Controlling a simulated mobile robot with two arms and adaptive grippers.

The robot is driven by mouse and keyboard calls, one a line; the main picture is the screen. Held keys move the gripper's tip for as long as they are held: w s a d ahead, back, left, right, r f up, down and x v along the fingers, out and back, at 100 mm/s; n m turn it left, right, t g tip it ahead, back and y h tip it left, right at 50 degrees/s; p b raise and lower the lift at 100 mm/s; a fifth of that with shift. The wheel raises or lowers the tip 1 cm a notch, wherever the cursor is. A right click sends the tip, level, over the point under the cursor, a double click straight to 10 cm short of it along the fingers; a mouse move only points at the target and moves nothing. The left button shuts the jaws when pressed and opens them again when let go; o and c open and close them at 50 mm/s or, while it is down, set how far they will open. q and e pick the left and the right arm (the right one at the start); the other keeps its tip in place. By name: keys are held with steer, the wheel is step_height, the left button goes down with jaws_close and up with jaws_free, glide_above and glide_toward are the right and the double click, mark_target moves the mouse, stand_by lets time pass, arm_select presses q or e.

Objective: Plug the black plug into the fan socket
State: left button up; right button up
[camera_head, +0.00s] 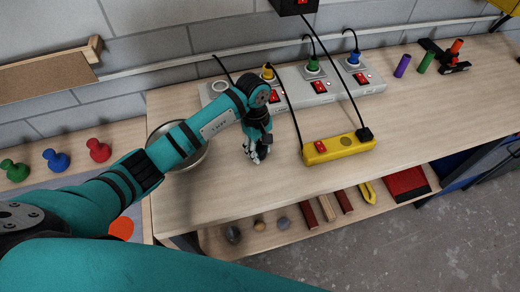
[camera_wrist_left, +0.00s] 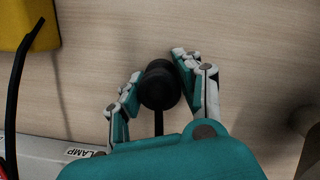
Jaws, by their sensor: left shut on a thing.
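My left gripper (camera_head: 256,156) is shut on the black plug (camera_wrist_left: 160,86), which shows between its two fingers in the left wrist view. A dark cord runs from the plug back toward the gripper body. The gripper points down over the bare table, in front of the white socket strip (camera_head: 328,94). I cannot read a fan label. A LAMP label (camera_wrist_left: 86,153) shows in the left wrist view. My right gripper is not in view.
Yellow (camera_head: 267,72), green (camera_head: 313,65) and blue (camera_head: 353,58) plugs stand in the white strip. A yellow power strip (camera_head: 325,152) with a black plug lies right of the gripper. A metal bowl (camera_head: 194,157) is behind my forearm. The table front is clear.

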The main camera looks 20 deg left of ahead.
mark_target(259, 148)
arm_select(q)
steer(key=shift+c, duration=1.2)
steer(key=shift+r, duration=0.1)
steer(key=shift+r+b, duration=0.6)
steer(key=shift+r, duration=0.05)
steer(key=shift+s+a+r+b, duration=0.1)
steer(key=shift+s+r+b, duration=0.3)
steer(key=shift+r+b, duration=0.35)
steer(key=s+b, duration=0.1)
steer(key=s, duration=0.3)
steer(key=s+r+b, duration=0.1)
steer(key=s+b, duration=0.1)
steer(key=s, duration=0.3)
steer(key=s+a+b, duration=0.1)
steer(key=s, duration=0.4)
steer(key=shift+s+r, duration=0.15)
steer(key=shift+r, duration=0.2)
steer(key=shift+s+a+r, duration=0.1)
steer(key=shift+s+r, duration=0.05)
steer(key=shift+s, duration=0.3)
steer(key=shift+w, duration=0.1)
